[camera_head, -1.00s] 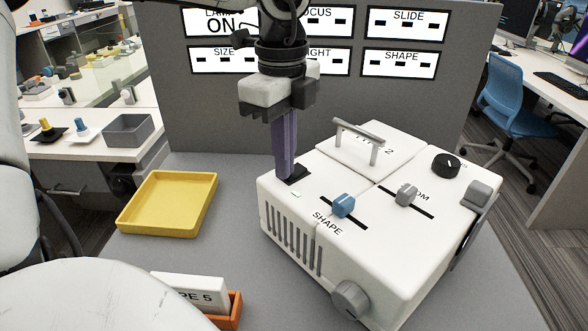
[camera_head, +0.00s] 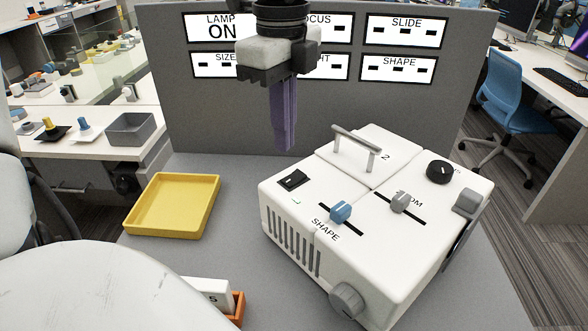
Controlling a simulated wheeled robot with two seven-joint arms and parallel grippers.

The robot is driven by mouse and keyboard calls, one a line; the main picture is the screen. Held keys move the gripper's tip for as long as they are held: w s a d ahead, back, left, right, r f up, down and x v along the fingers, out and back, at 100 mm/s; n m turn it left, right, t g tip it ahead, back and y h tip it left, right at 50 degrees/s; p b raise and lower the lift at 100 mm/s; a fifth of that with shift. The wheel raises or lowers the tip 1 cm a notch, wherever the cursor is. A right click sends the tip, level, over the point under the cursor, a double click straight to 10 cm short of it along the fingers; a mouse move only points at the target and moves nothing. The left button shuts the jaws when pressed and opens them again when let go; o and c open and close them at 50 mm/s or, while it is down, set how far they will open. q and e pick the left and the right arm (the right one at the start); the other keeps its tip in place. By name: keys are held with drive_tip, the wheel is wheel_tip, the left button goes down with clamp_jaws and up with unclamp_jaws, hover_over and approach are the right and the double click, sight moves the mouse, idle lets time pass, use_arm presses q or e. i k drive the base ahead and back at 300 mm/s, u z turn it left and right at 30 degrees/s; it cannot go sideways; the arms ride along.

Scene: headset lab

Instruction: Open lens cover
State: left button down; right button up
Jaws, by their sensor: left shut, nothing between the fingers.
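The white projector-like box (camera_head: 330,268) stands on the grey table. A grey block (camera_head: 467,203) sits at its right edge, above a dark part on the side face; it may be the lens cover, but I cannot tell whether it is open. My left gripper (camera_head: 287,148) points down with its purple fingers shut and empty. It hangs in the air above and behind the black rocker switch (camera_head: 293,180), apart from the box and well left of the grey block. My right gripper is not in view.
The box top has a handled lid (camera_head: 352,150), a blue slider knob (camera_head: 341,211), a grey slider knob (camera_head: 400,202) and a black dial (camera_head: 439,168). A grey knob (camera_head: 346,300) juts from the front. A yellow tray (camera_head: 135,222) and an orange holder (camera_head: 238,309) lie left. A grey panel (camera_head: 230,115) stands behind.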

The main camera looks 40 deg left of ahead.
sight(468, 203)
drive_tip(key=k, duration=1.5)
